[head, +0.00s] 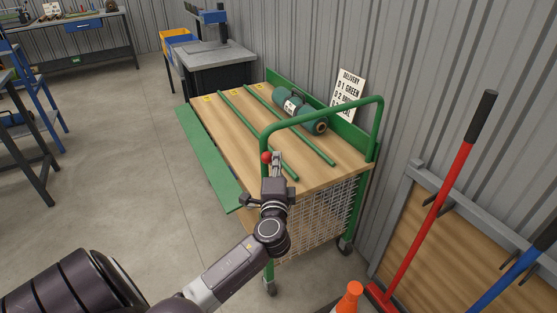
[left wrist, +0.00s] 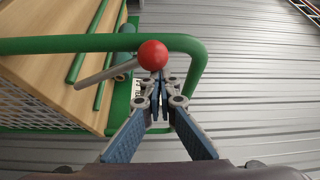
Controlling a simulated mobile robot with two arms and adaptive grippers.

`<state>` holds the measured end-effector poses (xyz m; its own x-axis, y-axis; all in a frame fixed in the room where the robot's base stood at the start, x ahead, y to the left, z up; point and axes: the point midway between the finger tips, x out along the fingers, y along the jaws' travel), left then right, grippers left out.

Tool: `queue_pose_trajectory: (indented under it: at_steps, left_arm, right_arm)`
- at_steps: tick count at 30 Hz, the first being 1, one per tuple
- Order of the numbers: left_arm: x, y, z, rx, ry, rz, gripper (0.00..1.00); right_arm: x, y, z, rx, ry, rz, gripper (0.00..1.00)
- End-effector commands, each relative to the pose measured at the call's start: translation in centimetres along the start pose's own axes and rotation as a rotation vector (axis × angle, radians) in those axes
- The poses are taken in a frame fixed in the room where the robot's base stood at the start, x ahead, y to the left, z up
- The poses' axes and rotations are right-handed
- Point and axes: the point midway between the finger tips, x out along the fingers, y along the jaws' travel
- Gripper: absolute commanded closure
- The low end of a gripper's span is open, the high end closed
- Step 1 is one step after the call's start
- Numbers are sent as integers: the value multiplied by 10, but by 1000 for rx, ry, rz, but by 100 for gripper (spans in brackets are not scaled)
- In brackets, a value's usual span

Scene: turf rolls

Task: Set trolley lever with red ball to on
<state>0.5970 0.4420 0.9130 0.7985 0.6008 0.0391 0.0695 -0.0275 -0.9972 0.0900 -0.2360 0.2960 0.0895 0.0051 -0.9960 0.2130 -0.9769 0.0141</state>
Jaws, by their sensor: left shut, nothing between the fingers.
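The trolley has a wooden deck (head: 227,125) and a green tubular handle (head: 325,112) at its near end. The lever's red ball (head: 266,157) is beside the handle's left post; in the left wrist view the red ball (left wrist: 153,55) sits on a grey rod (left wrist: 106,72) pointing down-left. My left gripper (head: 277,157) is shut and empty, its tips close to the ball. In the left wrist view the fingertips (left wrist: 157,82) are just below the ball; whether they touch it I cannot tell. The lever's base and any on marking are hidden or unreadable. My right gripper is out of view.
A dark green roll (head: 298,111) and two green bars lie on the deck. A delivery sign (head: 348,93) leans at the wall. A red-handled broom (head: 440,205) and an orange cone (head: 350,298) stand at right. The floor (head: 120,160) left of the trolley is clear.

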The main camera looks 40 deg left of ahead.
Motion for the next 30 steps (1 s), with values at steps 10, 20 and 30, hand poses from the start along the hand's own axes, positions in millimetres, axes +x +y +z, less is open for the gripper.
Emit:
queue_pose_trajectory:
  at_steps: [10, 20, 30]
  left_arm:
    - [-43, 4, 3, 3, -9, 8, 100]
    - [-105, 2, -2, 4, -1, 4, 100]
    - [-120, 1, -3, 3, 1, 1, 100]
  right_arm:
    - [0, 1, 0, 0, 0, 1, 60]
    - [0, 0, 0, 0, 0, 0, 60]
    - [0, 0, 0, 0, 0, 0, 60]
